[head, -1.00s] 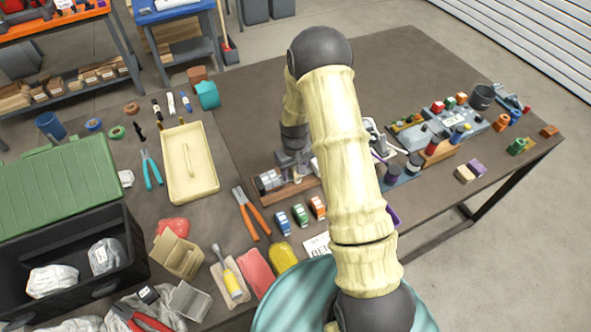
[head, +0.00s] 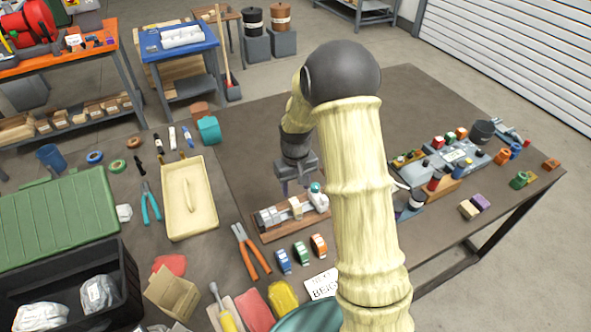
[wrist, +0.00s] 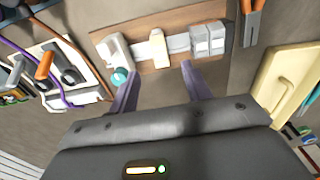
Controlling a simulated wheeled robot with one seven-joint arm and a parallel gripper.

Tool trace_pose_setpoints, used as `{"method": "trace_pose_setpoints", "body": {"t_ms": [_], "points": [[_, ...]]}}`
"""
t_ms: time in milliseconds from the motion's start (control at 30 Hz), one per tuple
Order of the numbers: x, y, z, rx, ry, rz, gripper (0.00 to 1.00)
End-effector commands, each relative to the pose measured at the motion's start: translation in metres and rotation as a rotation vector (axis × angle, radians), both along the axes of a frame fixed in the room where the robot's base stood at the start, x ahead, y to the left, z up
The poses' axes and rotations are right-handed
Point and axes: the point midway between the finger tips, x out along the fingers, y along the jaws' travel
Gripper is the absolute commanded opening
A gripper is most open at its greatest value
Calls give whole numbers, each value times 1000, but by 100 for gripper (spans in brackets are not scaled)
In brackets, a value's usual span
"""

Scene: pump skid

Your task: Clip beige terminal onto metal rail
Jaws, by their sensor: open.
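The beige terminal (head: 296,208) sits across the metal rail (wrist: 178,44) on a wooden board (head: 268,236). In the wrist view the beige terminal (wrist: 157,47) stands between grey blocks (wrist: 207,40) and a white end piece (wrist: 116,52) with a teal knob (wrist: 120,76), with bare rail on both sides. It looks straight across the rail; whether it is fully seated I cannot tell. My gripper (wrist: 160,72) is open and empty, its two fingers apart from the terminal. In the head view my gripper (head: 296,188) hangs just above the board.
Blue (head: 283,262), green (head: 301,253) and orange (head: 319,245) terminals stand in front of the board. Orange-handled pliers (head: 250,251) lie to its left, near a cream tray (head: 209,221). A printed card (head: 322,284) lies in front. Bare tabletop (head: 260,135) lies behind.

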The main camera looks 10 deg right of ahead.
Motion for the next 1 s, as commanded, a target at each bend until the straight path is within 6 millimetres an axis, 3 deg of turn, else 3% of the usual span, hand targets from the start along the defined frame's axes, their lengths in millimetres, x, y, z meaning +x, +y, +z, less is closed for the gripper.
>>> {"method": "trace_pose_setpoints", "body": {"t_ms": [200, 400, 1000], "points": [[0, 0, 44, 0, -6, 0, 49], [0, 0, 67, 1, -3, 1, 49], [-3, 1, 72, 1, -4, -1, 49]]}}
